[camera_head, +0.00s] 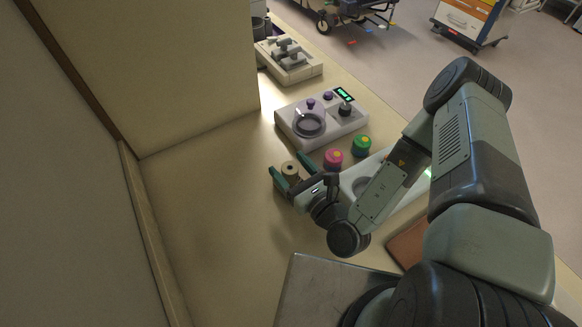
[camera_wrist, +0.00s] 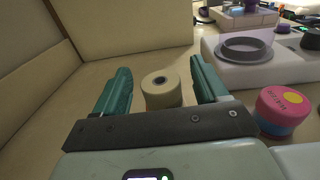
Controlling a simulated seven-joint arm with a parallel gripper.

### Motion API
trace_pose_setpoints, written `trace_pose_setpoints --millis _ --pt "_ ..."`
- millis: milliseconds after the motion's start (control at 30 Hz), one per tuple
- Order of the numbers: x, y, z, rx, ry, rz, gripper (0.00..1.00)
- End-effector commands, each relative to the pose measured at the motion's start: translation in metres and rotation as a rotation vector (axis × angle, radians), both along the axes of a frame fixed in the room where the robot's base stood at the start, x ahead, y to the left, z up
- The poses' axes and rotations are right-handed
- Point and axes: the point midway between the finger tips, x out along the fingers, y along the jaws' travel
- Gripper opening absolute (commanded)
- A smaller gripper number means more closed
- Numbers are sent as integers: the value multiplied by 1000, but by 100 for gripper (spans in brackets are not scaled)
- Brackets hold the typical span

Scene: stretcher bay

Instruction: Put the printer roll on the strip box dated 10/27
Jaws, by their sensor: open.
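The printer roll (camera_head: 290,169), a cream cylinder with a dark hole in its top, stands upright on the counter. In the wrist view the roll (camera_wrist: 161,90) is between the two green fingers of my gripper (camera_wrist: 159,74), with a gap on each side. My gripper (camera_head: 291,171) is open and low over the counter. A pink round tub (camera_head: 333,158) with a yellow spot on top stands right of the roll; it also shows in the wrist view (camera_wrist: 283,109), with a blue lower part. A green round tub (camera_head: 361,145) stands behind it. I can read no date and cannot tell which is the strip box dated 10/27.
A white device (camera_head: 322,121) with a round grey ring stands behind the tubs. Another white device is partly hidden by my arm. A tray-like unit (camera_head: 289,62) stands farther back. Walls bound the left; the counter left of my gripper is clear.

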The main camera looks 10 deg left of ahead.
Motion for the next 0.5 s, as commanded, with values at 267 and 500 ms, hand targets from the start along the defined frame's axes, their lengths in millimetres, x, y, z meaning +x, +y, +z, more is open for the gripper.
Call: trace_pose_setpoints --millis 267,500 --pt "-24 -28 1 -2 3 -3 73" --pt "-46 -52 1 0 1 -1 73"
